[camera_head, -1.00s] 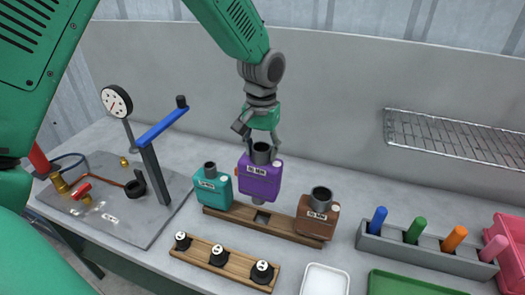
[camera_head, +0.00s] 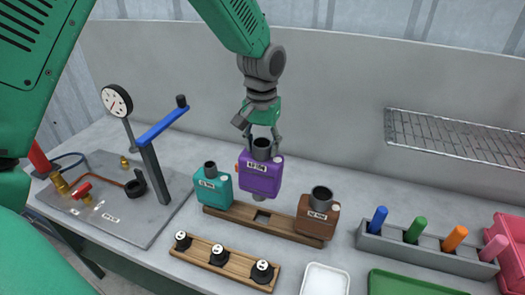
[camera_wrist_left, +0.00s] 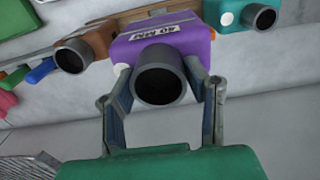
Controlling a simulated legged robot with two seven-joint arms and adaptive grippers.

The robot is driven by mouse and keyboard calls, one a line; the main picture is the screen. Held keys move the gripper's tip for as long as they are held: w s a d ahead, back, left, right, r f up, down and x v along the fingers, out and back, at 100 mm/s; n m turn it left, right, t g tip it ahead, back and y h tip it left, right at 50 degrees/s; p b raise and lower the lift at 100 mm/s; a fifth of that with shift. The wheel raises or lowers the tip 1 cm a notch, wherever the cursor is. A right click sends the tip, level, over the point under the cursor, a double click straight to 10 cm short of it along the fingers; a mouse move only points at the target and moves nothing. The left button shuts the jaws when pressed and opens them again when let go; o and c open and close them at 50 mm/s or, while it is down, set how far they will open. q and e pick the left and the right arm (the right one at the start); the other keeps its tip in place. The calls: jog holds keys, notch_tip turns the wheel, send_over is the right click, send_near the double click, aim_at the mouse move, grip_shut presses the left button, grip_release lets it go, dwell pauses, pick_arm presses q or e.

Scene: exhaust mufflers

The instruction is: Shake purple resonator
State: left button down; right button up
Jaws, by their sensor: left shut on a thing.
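The purple resonator (camera_head: 260,176) has a dark open pipe on top and a white label. It hangs upright above the empty middle slot of the wooden rack (camera_head: 283,229). My left gripper (camera_head: 262,143) is shut on it, with fingers on both sides of its top pipe. In the left wrist view, the purple resonator (camera_wrist_left: 194,37) sits between the fingers (camera_wrist_left: 162,95), its dark pipe mouth facing the camera. The teal resonator (camera_head: 212,188) stands in the rack to the left. The brown resonator (camera_head: 316,217) stands to the right. My right gripper is not in view.
A gauge fixture with a blue lever (camera_head: 161,128) stands at left. A wooden strip (camera_head: 237,272) with black knobs lies in front. A grey holder (camera_head: 425,252) with coloured pegs, a white tray (camera_head: 325,280), a green tray (camera_head: 405,283) and a wire shelf (camera_head: 455,138) are at right.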

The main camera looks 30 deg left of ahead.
aim_at(262, 161)
pick_arm(q)
notch_tip(262, 161, up, 2)
jog(key=shift+r, duration=0.2)
notch_tip(262, 161, down, 7)
jog(key=shift+w+d+r+b, duration=0.1)
jog(key=shift+r+b, duration=0.1)
jog(key=shift+b, duration=1)
jog(key=shift+f, duration=0.25)
jog(key=shift+r, duration=0.35)
notch_tip(262, 161, up, 3)
jog(key=shift+f, duration=1.75)
